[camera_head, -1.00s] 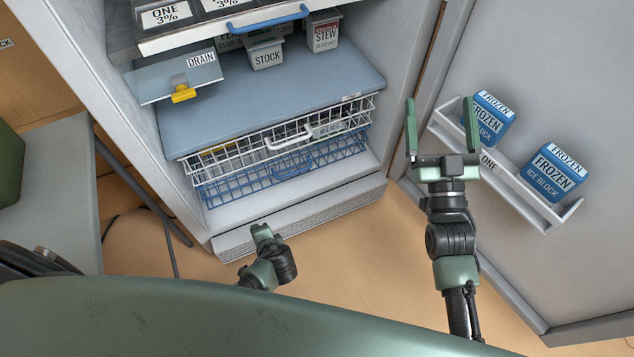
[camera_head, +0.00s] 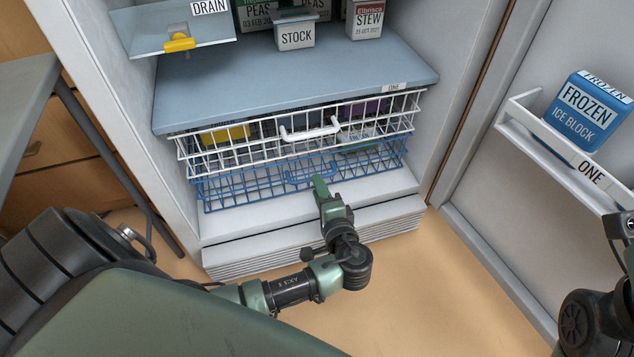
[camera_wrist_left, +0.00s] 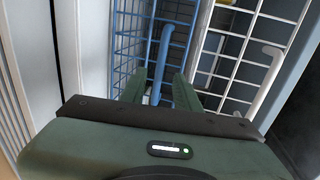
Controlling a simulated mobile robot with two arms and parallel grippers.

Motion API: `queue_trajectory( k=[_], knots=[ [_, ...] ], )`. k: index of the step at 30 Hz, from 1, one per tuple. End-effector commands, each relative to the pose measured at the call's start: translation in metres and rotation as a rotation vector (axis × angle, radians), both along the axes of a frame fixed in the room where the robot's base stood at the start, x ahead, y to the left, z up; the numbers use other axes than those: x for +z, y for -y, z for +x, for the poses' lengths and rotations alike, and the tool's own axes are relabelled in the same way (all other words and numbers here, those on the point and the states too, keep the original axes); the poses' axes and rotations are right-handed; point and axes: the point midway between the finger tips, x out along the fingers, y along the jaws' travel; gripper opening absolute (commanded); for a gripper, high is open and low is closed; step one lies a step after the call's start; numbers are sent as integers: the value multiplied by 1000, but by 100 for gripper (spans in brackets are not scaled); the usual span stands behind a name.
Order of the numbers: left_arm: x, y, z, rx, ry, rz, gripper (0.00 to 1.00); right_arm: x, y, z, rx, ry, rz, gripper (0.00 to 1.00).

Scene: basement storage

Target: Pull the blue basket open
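The blue basket (camera_head: 243,187) is a wire basket low in the open cabinet, directly under a white wire basket (camera_head: 250,150). Its blue handle (camera_head: 311,178) is at the front middle. My left gripper (camera_head: 319,183) is at this handle in the head view. In the left wrist view, the blue handle (camera_wrist_left: 166,48) runs between the two separated green fingers of my left gripper (camera_wrist_left: 160,88). Whether the fingers touch it cannot be told. Only a part of my right arm shows at the right edge, and its fingers are out of frame.
A blue shelf (camera_head: 290,80) above holds a STOCK tub (camera_head: 295,35) and a STEW tub (camera_head: 367,20). The open door (camera_head: 480,185) on the right carries a white rack (camera_head: 545,135) with an ice block box (camera_head: 588,110). A cabinet ledge (camera_head: 310,214) lies below the baskets.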

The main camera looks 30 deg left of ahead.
Motion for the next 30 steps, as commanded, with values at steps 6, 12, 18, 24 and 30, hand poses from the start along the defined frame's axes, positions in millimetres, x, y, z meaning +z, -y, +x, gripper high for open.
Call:
queue_trajectory(
  k=[6, 12, 18, 24, 30],
  knots=[
    [-10, -26, 22, 0, 1, 1, 32, 4, -1, -7, -3, 52, -3, 89],
    [-11, -36, 30, 1, -2, -1, 32, 9, -2, -11, -4, 70, -6, 89],
    [-11, -37, 31, 0, -3, -2, 32, 10, -2, -11, -5, 72, -6, 89],
    [-11, -37, 31, 0, -3, -2, 0, 10, -2, -11, -4, 71, -6, 89],
    [-11, -36, 31, 0, -3, -2, 0, 10, -2, -11, -4, 71, -6, 89]
  ],
)
